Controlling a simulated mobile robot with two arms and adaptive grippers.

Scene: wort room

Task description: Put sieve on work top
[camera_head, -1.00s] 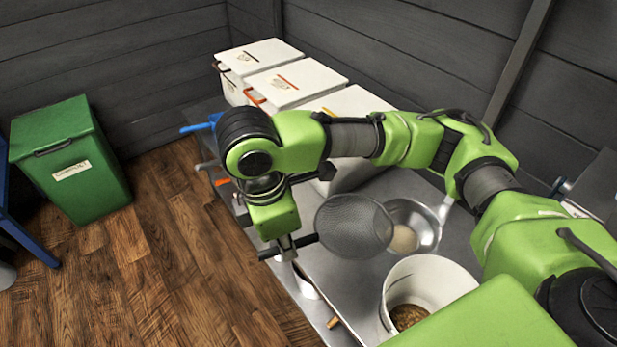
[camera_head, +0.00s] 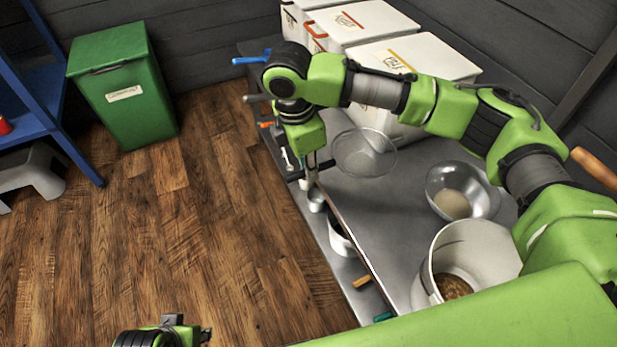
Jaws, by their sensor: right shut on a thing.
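The sieve (camera_head: 364,152), a round mesh bowl, is in the head view right of my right gripper (camera_head: 311,174). That gripper is shut on the sieve's dark handle, which sticks out to the left. The sieve is over the back part of the grey metal work top (camera_head: 395,235), in front of the white boxes. I cannot tell whether it touches the surface. Part of my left gripper (camera_head: 206,335) shows at the bottom edge, over the floor and empty as far as seen; its jaws are too cut off to judge.
A metal bowl (camera_head: 487,187) with pale contents and a white bucket (camera_head: 480,240) with brown grain stand on the right. White lidded boxes (camera_head: 410,62) line the back. A green bin (camera_head: 138,115) stands on the wooden floor.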

